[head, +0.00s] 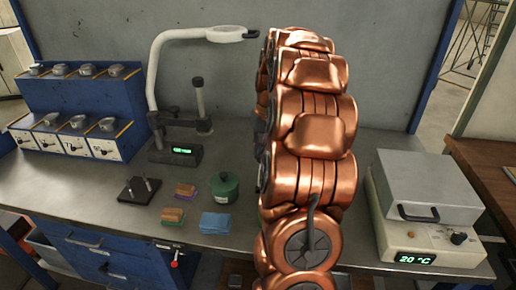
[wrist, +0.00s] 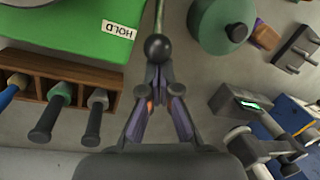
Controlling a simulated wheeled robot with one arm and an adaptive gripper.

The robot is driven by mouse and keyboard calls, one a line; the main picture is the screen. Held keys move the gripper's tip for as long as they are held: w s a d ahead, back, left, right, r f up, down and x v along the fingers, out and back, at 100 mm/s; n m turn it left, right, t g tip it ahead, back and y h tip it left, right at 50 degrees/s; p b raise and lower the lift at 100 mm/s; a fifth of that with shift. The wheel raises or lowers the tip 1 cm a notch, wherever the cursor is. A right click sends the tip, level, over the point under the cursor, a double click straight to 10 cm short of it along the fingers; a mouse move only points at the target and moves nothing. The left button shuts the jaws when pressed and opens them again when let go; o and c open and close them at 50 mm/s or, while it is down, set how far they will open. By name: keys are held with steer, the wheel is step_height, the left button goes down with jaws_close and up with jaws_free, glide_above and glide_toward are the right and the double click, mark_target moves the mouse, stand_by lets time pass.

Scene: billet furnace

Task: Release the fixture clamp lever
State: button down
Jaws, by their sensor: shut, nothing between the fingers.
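In the wrist view, a lever with a black ball knob (wrist: 158,48) on a thin grey rod stands just ahead of my fingertips. It looks like the clamp lever. My gripper (wrist: 160,78) is shut and empty, with its fingertips close together right by the knob. I cannot tell whether they touch it. The lever's base and the fixture it belongs to are not clear in this view. In the head view my copper arm covers the middle of the bench and hides my gripper and the ball knob.
A green round pot (head: 224,188), a black pegged block (head: 139,190) and a magnifier stand (head: 157,85) are left of my arm.

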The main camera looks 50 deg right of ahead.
steer(key=shift+s+a+r+t+h+b, duration=0.3)
steer(key=shift+a+h+b, duration=0.15)
steer(key=shift+b, duration=0.65)
steer(key=h+b, duration=0.1)
steer(key=b, duration=0.1)
steer(key=s+a+t+b, duration=0.1)
steer(key=shift+s+a+r+h+b, duration=0.1)
steer(key=shift+a+r+h+b, duration=0.15)
steer(key=shift+a+h+b, duration=0.1)
steer(key=s+a+t+h+b, duration=0.5)
steer(key=a+h+b, duration=0.1)
steer(key=b, duration=0.6)
steer(key=shift+a+n+h, duration=0.3)
steer(key=shift+a+n, duration=0.1)
steer(key=shift+a, duration=0.4)
steer(key=shift+s+f+b, duration=0.15)
steer(key=shift+s+b, duration=0.05)
steer(key=shift+b, duration=0.1)
step_height(320, 180, up, 10)
steer(key=shift+r, duration=0.25)
steer(key=shift+w, duration=0.1)
